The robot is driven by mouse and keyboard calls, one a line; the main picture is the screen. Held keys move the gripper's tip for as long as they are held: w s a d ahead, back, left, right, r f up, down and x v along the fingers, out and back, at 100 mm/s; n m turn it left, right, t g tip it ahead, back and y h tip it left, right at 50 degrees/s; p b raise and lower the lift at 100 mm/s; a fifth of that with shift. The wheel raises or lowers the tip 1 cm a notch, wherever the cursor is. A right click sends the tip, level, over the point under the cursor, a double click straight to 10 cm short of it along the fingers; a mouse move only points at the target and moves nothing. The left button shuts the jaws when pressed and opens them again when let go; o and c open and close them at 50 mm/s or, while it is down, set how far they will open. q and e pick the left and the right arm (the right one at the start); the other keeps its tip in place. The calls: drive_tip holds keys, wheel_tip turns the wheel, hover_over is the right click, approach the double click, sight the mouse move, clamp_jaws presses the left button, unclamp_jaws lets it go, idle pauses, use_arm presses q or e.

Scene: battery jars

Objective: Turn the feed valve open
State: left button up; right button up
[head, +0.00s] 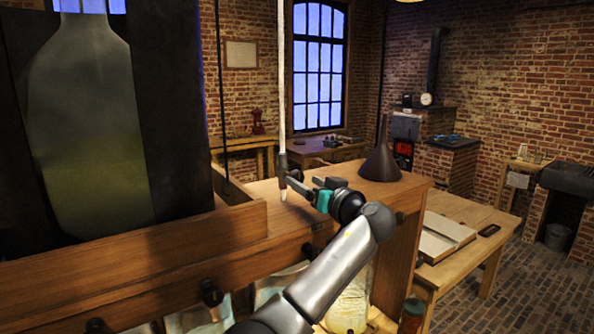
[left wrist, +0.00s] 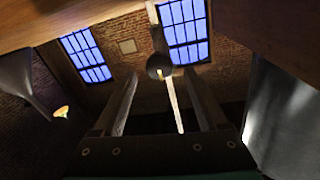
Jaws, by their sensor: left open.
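A dark valve (head: 283,163) sits on a thin pale vertical tube (head: 282,90) above the wooden bench top; I take it to be the feed valve. In the left wrist view the valve shows as a dark rounded body (left wrist: 158,66) with a pale tube end (left wrist: 173,105) running from it. My left gripper (head: 303,185) is open, its fingers pointing at the valve from the right. In the wrist view the gripper (left wrist: 161,77) has a finger on each side of the valve's line; I cannot tell whether either touches it. My right gripper is out of view.
A large glass bottle (head: 85,120) in a dark frame stands at the left behind a wooden ledge. A dark funnel (head: 380,163) stands on the bench top right of my left gripper. Glass jars (head: 350,300) sit below the bench. A lower table (head: 465,215) holds an open book (head: 443,237).

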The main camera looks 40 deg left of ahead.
sight(299, 178)
use_arm(q)
drive_tip(key=shift+p+x, duration=0.55)
drive_tip(key=shift+x, duration=1.8)
drive_tip(key=shift+c, duration=0.3)
clamp_jaws()
